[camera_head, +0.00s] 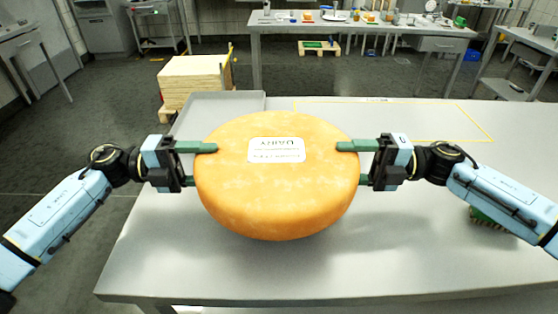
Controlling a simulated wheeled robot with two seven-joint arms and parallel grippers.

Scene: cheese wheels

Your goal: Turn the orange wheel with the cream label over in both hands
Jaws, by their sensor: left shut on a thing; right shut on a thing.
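The orange cheese wheel (276,205) hangs above the light grey table, with a shadow on the tabletop below it. My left gripper (202,165) is shut on the wheel's left edge, with one green finger over the top face. My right gripper (352,163) is shut on the right edge in the same way. The lower fingers are partly hidden behind the wheel's side.
The table (410,255) is mostly bare. A grey tray (222,102) lies at its back left, and a yellow outline (405,102) marks its back right. A green brush-like object (486,217) sits at the right, partly behind my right arm. A stack of boards (194,78) stands beyond.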

